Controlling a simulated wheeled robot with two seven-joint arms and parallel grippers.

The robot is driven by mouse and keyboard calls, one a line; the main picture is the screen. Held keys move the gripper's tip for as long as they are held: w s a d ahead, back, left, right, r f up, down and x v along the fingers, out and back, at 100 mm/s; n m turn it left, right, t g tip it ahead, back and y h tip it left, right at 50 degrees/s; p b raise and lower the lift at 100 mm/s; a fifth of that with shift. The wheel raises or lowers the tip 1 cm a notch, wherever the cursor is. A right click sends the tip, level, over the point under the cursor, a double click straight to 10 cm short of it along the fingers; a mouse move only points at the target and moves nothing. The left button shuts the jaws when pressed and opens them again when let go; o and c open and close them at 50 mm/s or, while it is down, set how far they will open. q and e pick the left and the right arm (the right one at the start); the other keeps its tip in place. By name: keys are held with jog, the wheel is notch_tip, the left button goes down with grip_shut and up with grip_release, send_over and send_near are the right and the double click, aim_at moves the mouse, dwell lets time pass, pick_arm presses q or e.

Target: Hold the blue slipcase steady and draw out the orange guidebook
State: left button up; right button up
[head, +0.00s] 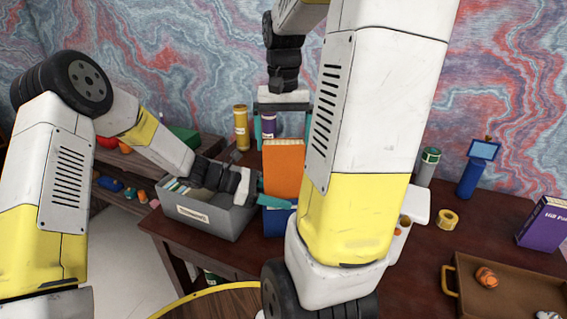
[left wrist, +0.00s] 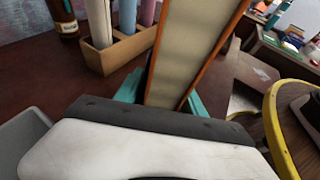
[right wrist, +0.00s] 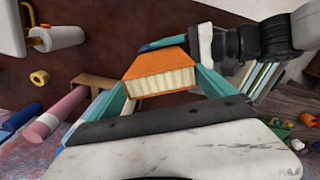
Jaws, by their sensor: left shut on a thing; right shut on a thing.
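The orange guidebook (head: 284,172) stands upright above the blue slipcase (head: 274,226), a large part of its cover showing. Whether its lower end is still inside is hidden by my left gripper. My left gripper (head: 272,201) is shut on the slipcase from the left. The guidebook's pale page side (left wrist: 190,50) rises between its teal fingers in the left wrist view. My right gripper (head: 283,128) comes from above and is shut on the guidebook's upper end, one finger at each side. The right wrist view shows the guidebook's page end (right wrist: 160,84) between those fingers.
A grey file box (head: 212,216) stands left of the slipcase, under my left wrist. A brown tray (head: 515,290) and purple box (head: 545,226) lie right. My right arm hides part of the desk.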

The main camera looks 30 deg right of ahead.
notch_tip(320, 180, up, 5)
dwell(0.3)
pick_arm(q)
jog(key=o, duration=1.5)
jog(key=v, duration=1.2)
jog(key=shift+r, duration=0.1)
pick_arm(e)
jog(key=shift+a, duration=0.1)
